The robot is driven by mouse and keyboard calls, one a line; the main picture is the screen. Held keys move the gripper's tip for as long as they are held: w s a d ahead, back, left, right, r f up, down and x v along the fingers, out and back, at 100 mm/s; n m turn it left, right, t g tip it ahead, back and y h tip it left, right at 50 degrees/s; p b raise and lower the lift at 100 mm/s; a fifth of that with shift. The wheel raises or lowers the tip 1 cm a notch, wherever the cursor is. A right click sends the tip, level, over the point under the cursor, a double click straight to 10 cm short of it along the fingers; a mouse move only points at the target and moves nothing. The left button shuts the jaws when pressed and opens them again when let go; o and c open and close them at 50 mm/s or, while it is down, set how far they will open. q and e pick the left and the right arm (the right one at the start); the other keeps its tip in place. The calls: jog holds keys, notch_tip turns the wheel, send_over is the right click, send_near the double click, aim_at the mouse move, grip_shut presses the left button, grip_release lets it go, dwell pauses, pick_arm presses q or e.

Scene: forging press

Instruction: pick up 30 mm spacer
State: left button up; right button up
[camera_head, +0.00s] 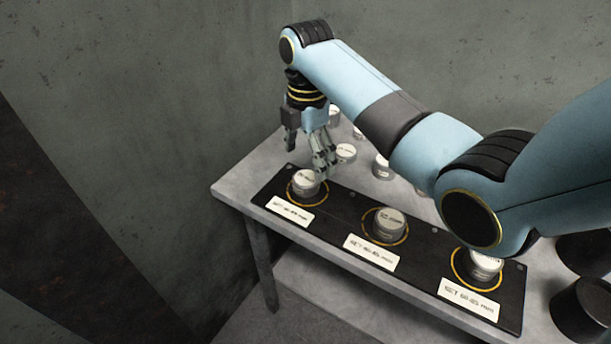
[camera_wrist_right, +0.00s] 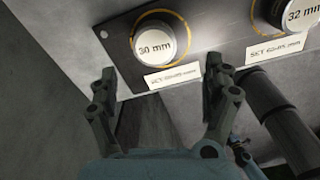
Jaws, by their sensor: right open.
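The 30 mm spacer (camera_head: 306,182) is a short pale metal cylinder standing in the leftmost yellow ring of a black board (camera_head: 341,211). In the right wrist view the spacer (camera_wrist_right: 154,40) shows "30 mm" on its top. My right gripper (camera_head: 322,160) hangs over the left end of the board, right by the spacer. Its fingers are open and empty in the right wrist view (camera_wrist_right: 160,70), with the spacer ahead of the fingertips. The head view does not clearly show whether they touch it. My left gripper is out of view.
A 32 mm spacer (camera_wrist_right: 298,12) stands in the middle ring, also visible in the head view (camera_head: 388,223). Another spacer (camera_head: 485,265) stands in the right ring. More pale cylinders (camera_head: 346,153) stand behind the board. Dark cylinders (camera_head: 580,310) stand at the right. Walls enclose the table (camera_head: 235,190).

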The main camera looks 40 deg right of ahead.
aim_at(304, 178)
jog(key=shift+s+f, duration=0.1)
jog(key=shift+f, duration=1.2)
jog(key=f, duration=0.2)
jog(key=w+f, duration=0.1)
jog(key=shift+f, duration=0.85)
jog(key=shift+s, duration=0.1)
jog(key=c, duration=0.6)
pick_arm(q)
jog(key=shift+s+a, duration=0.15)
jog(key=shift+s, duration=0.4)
pick_arm(e)
jog(key=shift+r, duration=0.1)
grip_shut()
